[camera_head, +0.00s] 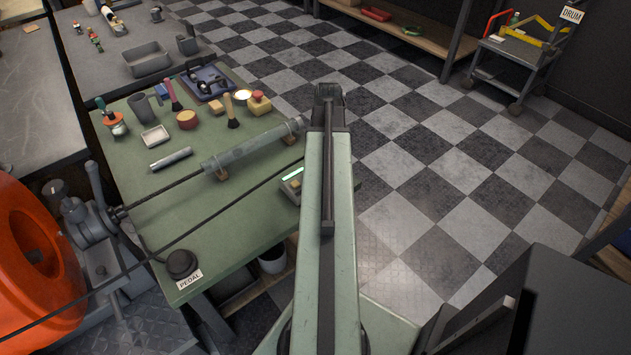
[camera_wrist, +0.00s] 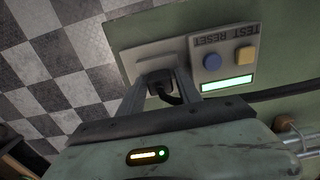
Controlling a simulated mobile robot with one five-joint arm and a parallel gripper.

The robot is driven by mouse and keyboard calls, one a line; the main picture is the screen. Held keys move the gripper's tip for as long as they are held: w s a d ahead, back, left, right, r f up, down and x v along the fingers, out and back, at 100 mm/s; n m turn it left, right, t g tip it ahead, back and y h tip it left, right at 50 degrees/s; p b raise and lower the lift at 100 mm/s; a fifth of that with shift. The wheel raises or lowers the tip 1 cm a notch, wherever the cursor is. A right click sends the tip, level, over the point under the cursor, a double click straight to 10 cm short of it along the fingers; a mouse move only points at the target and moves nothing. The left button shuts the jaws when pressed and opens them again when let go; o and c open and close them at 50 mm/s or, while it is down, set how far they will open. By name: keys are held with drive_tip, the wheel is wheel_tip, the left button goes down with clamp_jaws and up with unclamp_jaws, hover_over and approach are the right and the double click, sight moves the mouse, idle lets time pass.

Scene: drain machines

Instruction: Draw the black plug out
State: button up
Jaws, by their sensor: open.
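In the wrist view, the black plug (camera_wrist: 160,88) sits at a light grey socket block (camera_wrist: 140,56), with a black cord curving off to its right. My gripper (camera_wrist: 163,77) is open, one finger on each side of the plug. Whether the fingers touch it, I cannot tell. Beside the block is a grey panel with a blue button (camera_wrist: 211,61), a yellow button (camera_wrist: 245,55), the words TEST RESET and a lit display (camera_wrist: 229,84). In the head view, this tester (camera_head: 291,181) shows at the green table's right edge; my arm hides the plug and my gripper.
An orange drum (camera_head: 30,270) stands at the left. Checkered floor lies open right of the table.

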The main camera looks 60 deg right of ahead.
clamp_jaws()
drive_tip(key=shift+r+p, duration=0.35)
idle(0.8)
drive_tip(key=shift+r+p, duration=2.3)
